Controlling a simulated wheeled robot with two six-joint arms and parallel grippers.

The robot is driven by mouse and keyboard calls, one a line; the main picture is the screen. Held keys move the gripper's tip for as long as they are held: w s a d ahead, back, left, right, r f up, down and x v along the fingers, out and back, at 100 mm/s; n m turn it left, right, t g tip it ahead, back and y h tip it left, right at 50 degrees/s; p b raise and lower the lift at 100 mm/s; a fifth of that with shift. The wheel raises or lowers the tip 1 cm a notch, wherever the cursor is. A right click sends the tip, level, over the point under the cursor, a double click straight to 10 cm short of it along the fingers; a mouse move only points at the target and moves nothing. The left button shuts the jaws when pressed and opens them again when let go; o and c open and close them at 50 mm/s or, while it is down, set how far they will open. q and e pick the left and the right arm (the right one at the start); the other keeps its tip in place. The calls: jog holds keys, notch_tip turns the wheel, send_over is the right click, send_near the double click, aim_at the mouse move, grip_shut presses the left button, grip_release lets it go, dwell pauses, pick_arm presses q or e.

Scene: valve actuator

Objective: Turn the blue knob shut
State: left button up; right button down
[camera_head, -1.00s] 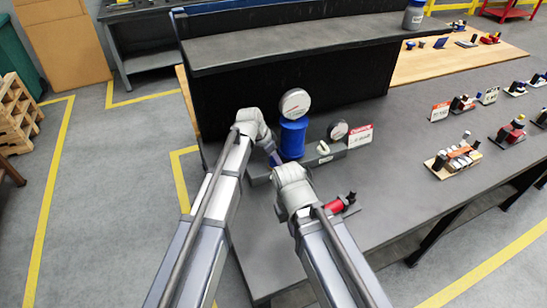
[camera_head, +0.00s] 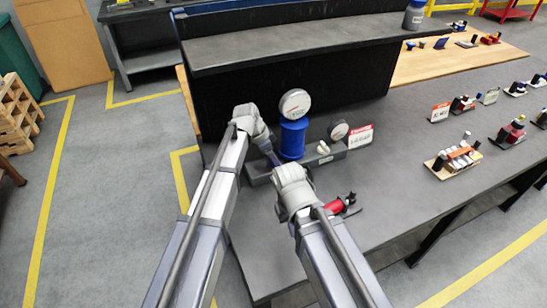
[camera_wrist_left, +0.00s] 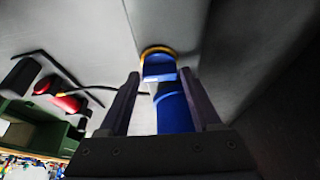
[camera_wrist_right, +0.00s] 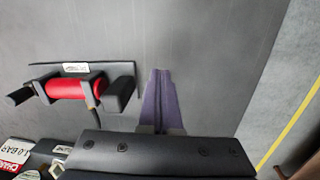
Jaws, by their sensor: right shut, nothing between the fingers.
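The blue knob (camera_wrist_left: 158,68), with a yellow-orange ring at its far end, shows between the fingers of my left gripper (camera_wrist_left: 159,74) in the left wrist view. A narrow gap shows on each side, so the gripper looks open around it. A blue cylinder (camera_wrist_left: 173,110) is close behind. In the head view my left gripper (camera_head: 273,157) is low beside the upright blue cylinder with a round white gauge (camera_head: 295,103) on top; the knob is hidden there. My right gripper (camera_wrist_right: 157,75) is shut and empty over the grey table in the right wrist view.
A red cylinder in a black holder (camera_wrist_right: 75,88) lies left of my right gripper. A second gauge (camera_head: 339,131) and a red-white sign (camera_head: 360,136) stand right of the blue cylinder. A dark shelf (camera_head: 290,45) overhangs behind.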

pick_arm(q)
jog(key=shift+o, duration=1.4)
jog(key=shift+r, duration=0.15)
pick_arm(e)
jog(key=shift+r, duration=0.15)
pick_arm(q)
jog(key=p+v, duration=0.7)
jog(key=shift+a+r, duration=0.2)
pick_arm(e)
notch_tip(320, 180, up, 7)
pick_arm(q)
jog(key=shift+s, duration=0.1)
jog(key=s+a+f+n+y, duration=0.1)
jog(key=s+a+n+y, duration=0.1)
jog(key=s+a+n, duration=0.65)
jog(key=s+a+f+n+y, duration=0.15)
jog(key=s+a+n, duration=0.4)
jog(key=s, duration=0.65)
jog(key=s+d+f+m+g+y+b, duration=0.1)
jog(key=s+d+m, duration=0.1)
jog(key=d, duration=0.3)
jog(key=s+d+f+m+b, duration=0.1)
jog(key=s+d+m+b, duration=0.1)
jog(key=d, duration=0.3)
jog(key=shift+s+d+f+g+y, duration=0.2)
jog(key=shift+s+g+y, duration=0.2)
jog(key=shift+s, duration=0.35)
pick_arm(e)
notch_tip(320, 180, down, 3)
jog(key=shift+f, duration=0.2)
